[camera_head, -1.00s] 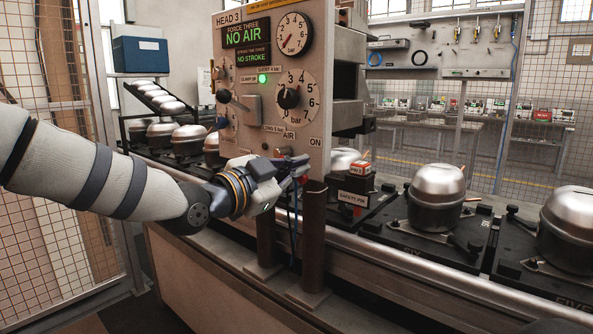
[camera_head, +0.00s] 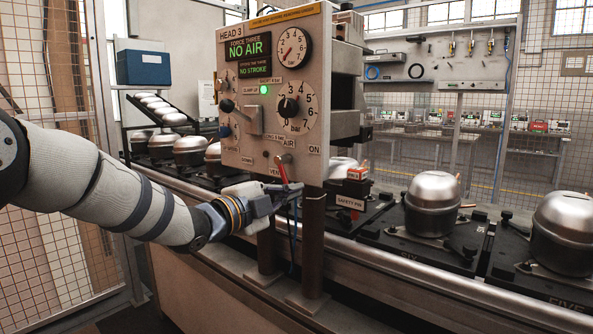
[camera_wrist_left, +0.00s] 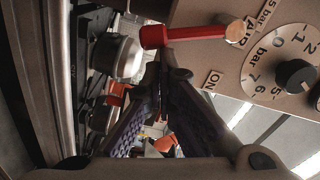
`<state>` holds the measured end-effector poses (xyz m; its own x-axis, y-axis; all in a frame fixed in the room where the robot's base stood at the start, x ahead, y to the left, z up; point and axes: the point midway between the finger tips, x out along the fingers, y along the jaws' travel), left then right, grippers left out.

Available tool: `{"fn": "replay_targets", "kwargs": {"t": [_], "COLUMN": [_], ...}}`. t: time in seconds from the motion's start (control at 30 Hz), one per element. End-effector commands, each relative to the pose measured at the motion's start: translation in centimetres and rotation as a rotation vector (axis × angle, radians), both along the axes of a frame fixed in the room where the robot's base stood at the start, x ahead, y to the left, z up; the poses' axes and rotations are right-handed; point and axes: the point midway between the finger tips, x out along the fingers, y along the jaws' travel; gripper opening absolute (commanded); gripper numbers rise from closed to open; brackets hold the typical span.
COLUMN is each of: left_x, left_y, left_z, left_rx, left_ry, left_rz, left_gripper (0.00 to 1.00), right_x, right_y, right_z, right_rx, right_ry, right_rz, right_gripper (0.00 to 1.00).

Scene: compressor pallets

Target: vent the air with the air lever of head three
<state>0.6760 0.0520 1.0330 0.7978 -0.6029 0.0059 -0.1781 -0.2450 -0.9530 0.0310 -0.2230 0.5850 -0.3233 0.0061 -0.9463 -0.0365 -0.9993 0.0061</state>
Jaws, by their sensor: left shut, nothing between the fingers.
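The head three panel (camera_head: 240,150) carries the air lever, a red handle (camera_head: 282,173) on a metal pivot. The handle hangs down from the pivot, close to the VENT label, with the ON label up to its right. In the left wrist view the red lever (camera_wrist_left: 192,34) lies just beyond the fingertips. My left gripper (camera_head: 294,190) is at the panel's lower edge, just below the lever's tip. In the left wrist view its fingers (camera_wrist_left: 164,68) are together with nothing between them. I cannot tell whether they touch the lever. My right gripper is out of view.
The display (camera_head: 248,47) reads NO AIR and NO STROKE. The safety pin block (camera_head: 350,202) is to the right. Compressors (camera_head: 432,205) stand on pallets along the line. Posts (camera_head: 313,245) support the panel.

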Motion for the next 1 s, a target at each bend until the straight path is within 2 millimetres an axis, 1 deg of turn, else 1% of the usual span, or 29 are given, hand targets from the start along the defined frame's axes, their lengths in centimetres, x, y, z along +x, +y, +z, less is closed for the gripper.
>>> {"fn": "replay_targets", "kwargs": {"t": [0.2, 0.5, 1.0], "left_x": [0.6, 1.1, 1.3], "left_y": [0.7, 1.6, 1.9], "left_z": [-0.9, -1.6, -1.7], "left_rx": [0.132, 0.249, 0.291], "left_ry": [-0.094, -0.179, -0.211], "left_rz": [0.0, 0.002, 0.002], "left_gripper": [0.0, 0.0, 0.0], "right_x": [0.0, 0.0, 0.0], "right_y": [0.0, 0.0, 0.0], "right_z": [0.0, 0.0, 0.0], "right_rx": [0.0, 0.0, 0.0], "right_ry": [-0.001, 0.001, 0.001], "right_rz": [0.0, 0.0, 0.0], "right_gripper": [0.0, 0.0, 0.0]}}
